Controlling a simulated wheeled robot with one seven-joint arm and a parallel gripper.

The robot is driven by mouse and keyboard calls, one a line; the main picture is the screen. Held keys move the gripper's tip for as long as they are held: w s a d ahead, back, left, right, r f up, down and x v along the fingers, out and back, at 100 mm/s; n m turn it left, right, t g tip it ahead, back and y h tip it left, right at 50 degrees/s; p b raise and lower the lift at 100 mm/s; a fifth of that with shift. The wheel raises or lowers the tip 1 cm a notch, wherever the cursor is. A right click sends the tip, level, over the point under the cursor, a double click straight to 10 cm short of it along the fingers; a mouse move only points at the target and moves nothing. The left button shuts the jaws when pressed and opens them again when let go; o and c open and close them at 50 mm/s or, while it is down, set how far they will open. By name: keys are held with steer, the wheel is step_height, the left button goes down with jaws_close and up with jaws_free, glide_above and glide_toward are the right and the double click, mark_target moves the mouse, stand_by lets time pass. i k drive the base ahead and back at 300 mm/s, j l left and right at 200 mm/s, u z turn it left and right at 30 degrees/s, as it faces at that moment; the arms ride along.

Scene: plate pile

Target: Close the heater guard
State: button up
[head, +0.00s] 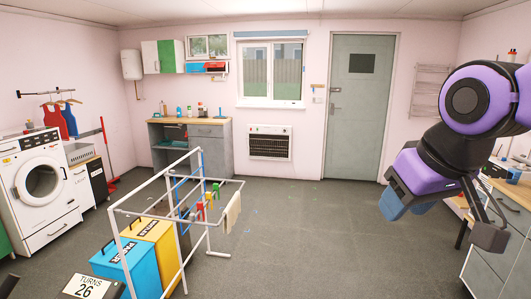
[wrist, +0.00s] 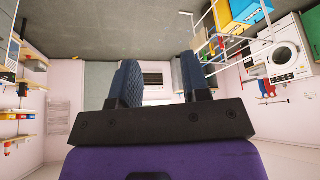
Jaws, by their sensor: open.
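A white wall heater (head: 269,128) with dark horizontal bars across its front is fixed low on the back wall, under the window. Its guard cannot be made out clearly as a separate part, and I cannot tell how far open it stands. My gripper (head: 405,203) is at the right of the head view, raised well in front of the heater and to its right, touching nothing. In the wrist view, which is upside down, my gripper (wrist: 161,75) has its two dark blue fingers apart and empty. Part of the heater (wrist: 153,79) shows far off between them.
A white drying rack (head: 166,190) with pegs and a cloth stands left of centre, by blue (head: 122,268) and yellow (head: 157,245) bins. A cabinet (head: 207,145) stands left of the heater, a grey door (head: 358,110) right. Floor (head: 300,225) before the heater is clear.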

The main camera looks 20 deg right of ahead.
mark_target(267, 150)
steer(key=i+z, duration=0.15)
steer(key=z, duration=0.3)
steer(key=i, duration=5.25)
steer(key=i+u, duration=0.1)
steer(key=i, duration=0.75)
steer(key=i+l+u, duration=0.1)
steer(key=i, duration=0.75)
steer(key=i+l, duration=0.4)
steer(key=i, duration=0.2)
